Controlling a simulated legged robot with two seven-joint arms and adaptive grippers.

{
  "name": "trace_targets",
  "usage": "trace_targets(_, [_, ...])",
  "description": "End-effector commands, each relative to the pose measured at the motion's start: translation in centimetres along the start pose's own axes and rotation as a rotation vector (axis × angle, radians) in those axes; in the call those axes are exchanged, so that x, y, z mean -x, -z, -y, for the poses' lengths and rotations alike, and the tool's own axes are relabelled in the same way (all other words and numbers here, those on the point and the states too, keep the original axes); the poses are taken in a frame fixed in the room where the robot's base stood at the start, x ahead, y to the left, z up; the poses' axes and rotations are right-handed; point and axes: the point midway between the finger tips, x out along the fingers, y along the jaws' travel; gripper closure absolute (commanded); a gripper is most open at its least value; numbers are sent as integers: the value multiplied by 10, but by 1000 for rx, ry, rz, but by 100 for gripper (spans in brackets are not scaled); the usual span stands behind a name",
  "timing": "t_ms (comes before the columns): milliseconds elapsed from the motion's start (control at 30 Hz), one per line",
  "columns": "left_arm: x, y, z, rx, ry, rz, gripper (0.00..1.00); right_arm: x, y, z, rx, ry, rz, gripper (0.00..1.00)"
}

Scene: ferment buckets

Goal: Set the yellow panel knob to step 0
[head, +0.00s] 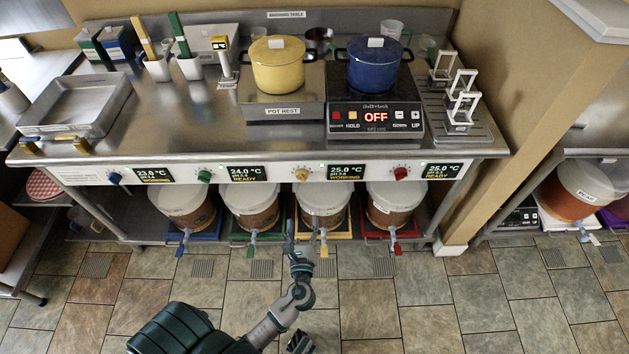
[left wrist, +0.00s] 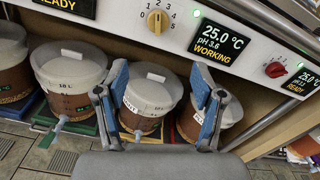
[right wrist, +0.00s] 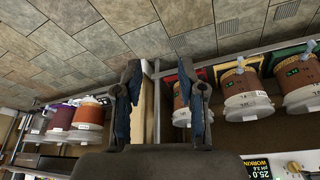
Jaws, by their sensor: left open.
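The yellow panel knob (head: 302,174) sits on the white panel strip at the table's front edge, left of a display reading 25.0 °C WORKING. In the left wrist view the yellow knob (left wrist: 157,22) shows at the top, with marks 0 to 5 around it; its exact setting is hard to read. My left gripper (head: 291,232) is in front of the buckets, below the knob and apart from it. Its fingers are spread and empty in the left wrist view (left wrist: 160,88). My right gripper (right wrist: 160,85) has spread, empty fingers and points toward the floor and bucket shelf.
Blue (head: 114,178), green (head: 204,176) and red (head: 400,173) knobs share the panel. Several lidded buckets (head: 324,200) with taps stand on the shelf beneath. Pots and a hot plate (head: 372,118) are on the table above. The tiled floor (head: 420,300) in front is clear.

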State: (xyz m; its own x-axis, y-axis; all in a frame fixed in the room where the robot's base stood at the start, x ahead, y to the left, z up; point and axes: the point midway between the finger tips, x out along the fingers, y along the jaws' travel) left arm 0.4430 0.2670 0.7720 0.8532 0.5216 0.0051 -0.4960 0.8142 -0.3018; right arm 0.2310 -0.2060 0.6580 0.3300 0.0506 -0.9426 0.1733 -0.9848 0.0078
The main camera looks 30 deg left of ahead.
Motion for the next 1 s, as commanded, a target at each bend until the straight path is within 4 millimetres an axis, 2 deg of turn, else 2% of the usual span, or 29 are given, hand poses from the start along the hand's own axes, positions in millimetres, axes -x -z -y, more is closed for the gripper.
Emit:
trace_targets(333, [-74, 0, 9, -8, 1, 7, 31, -8, 14, -6, -1, 15, -77, 60])
trace_targets(600, [-131, 0, 8, -8, -1, 5, 31, -13, 36, -3, 1, 24, -190, 60])
trace_targets(800, [-155, 1, 4, -4, -1, 1, 31, -12, 50, 3, 3, 24, -251, 60])
trace_targets(1000, [-159, 0, 6, -4, -1, 2, 31, -12, 53, 3, 2, 26, -267, 60])
